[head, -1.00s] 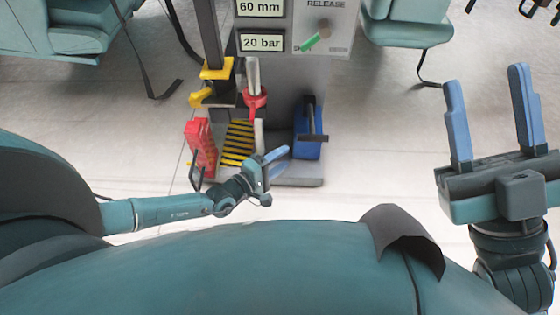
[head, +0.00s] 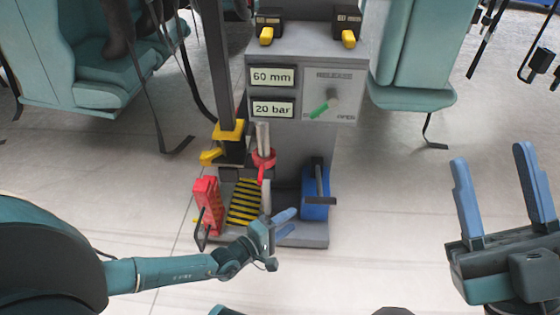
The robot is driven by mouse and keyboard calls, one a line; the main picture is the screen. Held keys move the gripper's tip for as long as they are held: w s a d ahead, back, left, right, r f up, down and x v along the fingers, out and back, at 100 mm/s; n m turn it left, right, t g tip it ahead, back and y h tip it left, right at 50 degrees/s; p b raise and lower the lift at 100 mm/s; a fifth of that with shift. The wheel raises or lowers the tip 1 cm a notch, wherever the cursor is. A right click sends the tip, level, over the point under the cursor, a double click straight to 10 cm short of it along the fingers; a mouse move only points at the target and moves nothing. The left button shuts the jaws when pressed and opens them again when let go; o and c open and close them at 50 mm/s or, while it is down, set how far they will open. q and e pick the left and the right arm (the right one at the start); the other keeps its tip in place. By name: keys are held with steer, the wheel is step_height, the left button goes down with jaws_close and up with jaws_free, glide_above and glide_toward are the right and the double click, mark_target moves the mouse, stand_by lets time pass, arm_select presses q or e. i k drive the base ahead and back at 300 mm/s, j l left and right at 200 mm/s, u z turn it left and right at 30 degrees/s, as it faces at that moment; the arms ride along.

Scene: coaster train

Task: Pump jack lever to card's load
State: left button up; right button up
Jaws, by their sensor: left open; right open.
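A blue pump (head: 316,208) with a dark upright lever and cross handle (head: 319,184) stands on the right of the grey base. Above it, the grey cabinet (head: 345,65) carries two displays, one reading "60 mm" (head: 272,77) and one "20 bar" (head: 273,108). No card can be made out. My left gripper (head: 284,222) is open and appears empty, in front of the base and left of the pump. My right gripper (head: 492,156) is open and empty at the far right, apart from everything.
A red block (head: 208,203) with a black handle, a yellow-black striped plate (head: 244,202) and a cylinder with a red collar (head: 263,158) crowd the base's left side. Teal seats (head: 410,50) hang behind on both sides. The pale floor (head: 400,215) right of the base is clear.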

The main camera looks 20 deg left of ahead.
mark_target(319, 182)
steer(key=i+l, duration=0.15)
steer(key=l, duration=0.25)
steer(key=i+l+u, duration=0.1)
steer(key=l, duration=0.25)
steer(key=i+l, duration=0.15)
steer(key=l, duration=0.25)
